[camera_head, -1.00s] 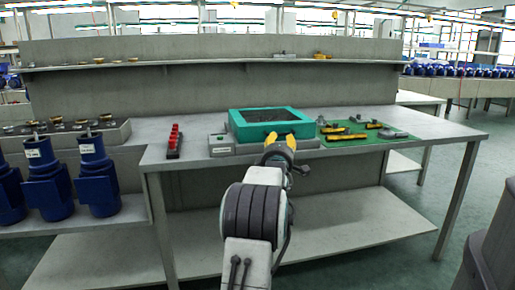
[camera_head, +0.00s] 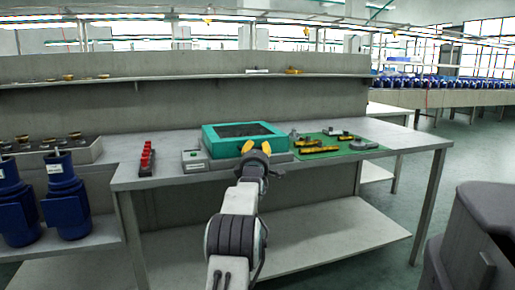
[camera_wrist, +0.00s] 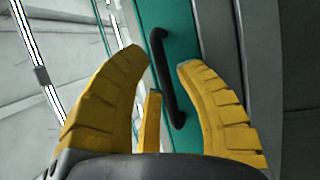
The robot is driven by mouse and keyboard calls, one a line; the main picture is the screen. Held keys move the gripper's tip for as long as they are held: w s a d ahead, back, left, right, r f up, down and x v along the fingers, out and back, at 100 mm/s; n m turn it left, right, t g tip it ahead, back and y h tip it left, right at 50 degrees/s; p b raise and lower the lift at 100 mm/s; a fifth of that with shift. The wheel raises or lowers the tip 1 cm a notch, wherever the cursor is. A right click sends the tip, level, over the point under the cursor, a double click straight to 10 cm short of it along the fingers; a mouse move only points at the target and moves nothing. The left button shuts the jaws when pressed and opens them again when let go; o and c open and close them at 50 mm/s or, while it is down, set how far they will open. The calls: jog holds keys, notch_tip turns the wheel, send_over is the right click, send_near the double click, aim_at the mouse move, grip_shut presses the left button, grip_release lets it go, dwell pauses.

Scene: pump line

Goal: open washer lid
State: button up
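The washer (camera_head: 225,154) is a teal box with a dark window in its lid (camera_head: 246,130), and the lid looks shut. It stands on a grey base on the workbench. My gripper (camera_head: 256,147) is in front of the washer's front face. In the wrist view, a black bar handle (camera_wrist: 168,78) on the teal panel lies just beyond and between the yellow fingers of my gripper (camera_wrist: 162,58). The fingers are spread apart. No contact with the handle is visible.
A red-topped rack (camera_head: 147,158) stands left of the washer. A green mat (camera_head: 318,154) with yellow-handled tools lies to the right. Blue pumps (camera_head: 66,200) stand at the left. A dark grey bin-like object (camera_head: 480,240) is at the lower right.

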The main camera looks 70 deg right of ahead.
jog(key=shift+w+d, duration=0.1)
jog(key=shift+d, duration=0.3)
jog(key=shift+d, duration=0.1)
jog(key=shift+c, duration=0.4)
grip_shut()
